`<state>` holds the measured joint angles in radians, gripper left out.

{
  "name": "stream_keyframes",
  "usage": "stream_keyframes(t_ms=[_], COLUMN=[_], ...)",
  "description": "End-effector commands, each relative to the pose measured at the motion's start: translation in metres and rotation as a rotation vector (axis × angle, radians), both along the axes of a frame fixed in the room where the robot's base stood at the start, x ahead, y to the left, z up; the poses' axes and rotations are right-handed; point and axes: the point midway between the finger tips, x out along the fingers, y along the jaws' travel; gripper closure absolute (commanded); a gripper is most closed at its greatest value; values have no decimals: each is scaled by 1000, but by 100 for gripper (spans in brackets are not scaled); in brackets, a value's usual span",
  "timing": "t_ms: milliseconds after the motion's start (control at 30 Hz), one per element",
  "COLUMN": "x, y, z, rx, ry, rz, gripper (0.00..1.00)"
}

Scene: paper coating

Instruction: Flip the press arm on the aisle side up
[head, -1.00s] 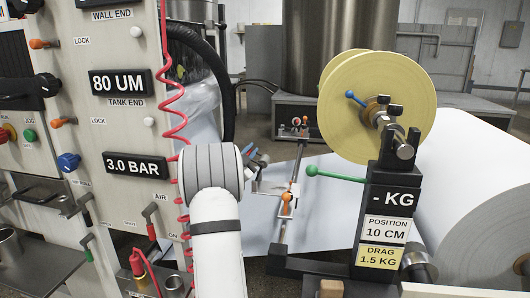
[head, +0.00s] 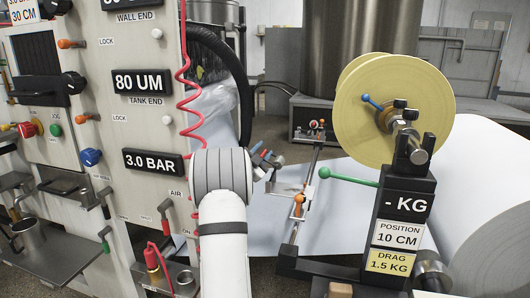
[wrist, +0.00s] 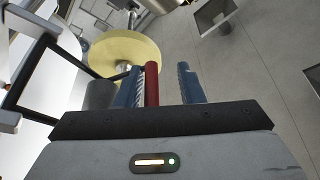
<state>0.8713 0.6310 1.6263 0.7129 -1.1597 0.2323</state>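No label marks the press arm, so I cannot tell for sure which part it is. A lever with a green ball (head: 325,173) sticks out left, roughly level, from the black stand below the yellow reel (head: 385,100). An orange-handled piece (head: 298,206) stands on the thin rail left of that stand. My gripper (head: 267,160) is left of the green ball and above the white sheet, apart from both. In the wrist view its blue fingers (wrist: 158,85) are spread. A red bar (wrist: 152,84) shows between them, close to the left finger, with a gap to the right finger.
A control panel (head: 120,50) with levers and a coiled red hose (head: 183,90) stands close on the left. A large paper roll (head: 495,200) is at the right. The white sheet (head: 260,228) spreads behind my arm. A steel tank (head: 328,55) stands behind.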

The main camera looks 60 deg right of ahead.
Motion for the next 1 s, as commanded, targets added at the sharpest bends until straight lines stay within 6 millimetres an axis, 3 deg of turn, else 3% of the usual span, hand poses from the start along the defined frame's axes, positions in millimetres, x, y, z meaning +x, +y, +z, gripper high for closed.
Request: stream_keyframes(t_ms=[233,500,700,1000], x=[-4,-2,-1,-1], y=[6,49,70,74], z=[-2,-14,-21,-23], rx=[2,3,1,0], ry=[1,2,1,0], rz=[-7,-4,-3,-3], gripper=[66,66,66,66])
